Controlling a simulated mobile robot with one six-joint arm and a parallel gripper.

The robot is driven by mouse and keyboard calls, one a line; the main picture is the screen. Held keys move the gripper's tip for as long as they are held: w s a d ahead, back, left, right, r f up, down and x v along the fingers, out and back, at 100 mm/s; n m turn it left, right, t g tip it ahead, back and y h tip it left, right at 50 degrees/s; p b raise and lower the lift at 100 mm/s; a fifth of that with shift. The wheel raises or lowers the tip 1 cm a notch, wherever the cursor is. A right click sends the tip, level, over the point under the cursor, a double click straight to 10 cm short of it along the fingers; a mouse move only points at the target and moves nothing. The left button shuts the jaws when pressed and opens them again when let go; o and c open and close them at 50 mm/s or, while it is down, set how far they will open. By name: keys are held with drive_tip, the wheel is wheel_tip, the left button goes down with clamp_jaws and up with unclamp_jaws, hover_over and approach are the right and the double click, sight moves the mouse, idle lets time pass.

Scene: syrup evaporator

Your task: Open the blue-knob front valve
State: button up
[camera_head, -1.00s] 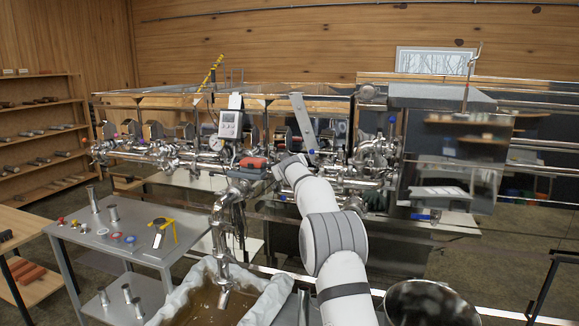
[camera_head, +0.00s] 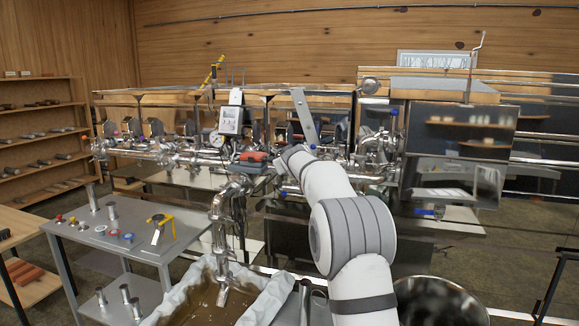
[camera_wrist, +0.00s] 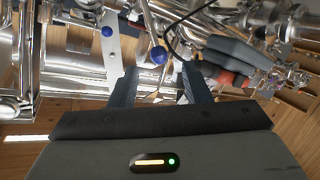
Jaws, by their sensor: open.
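In the wrist view, a round blue knob (camera_wrist: 158,54) on a thin metal stem shows just beyond the gap between my fingertips. A second blue knob (camera_wrist: 107,31) is farther left, in front of a flat pale bar. My gripper (camera_wrist: 160,72) is open, with its two dark fingers apart and nothing seen between them. In the head view, my arm reaches the steel pipework at the evaporator's front, and my fingers are hidden. A small blue knob (camera_head: 313,147) shows there beside the slanted bar; I cannot tell which wrist-view knob it matches.
A grey box with red parts (camera_wrist: 228,60) and a black cable lie close right of my fingers. Steel pipes surround the knobs. In the head view, a cloth-lined tub (camera_head: 262,301) of brown liquid and a grey side table (camera_head: 85,237) stand left of my arm.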

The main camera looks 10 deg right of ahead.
drive_tip(key=shift+s, duration=0.4)
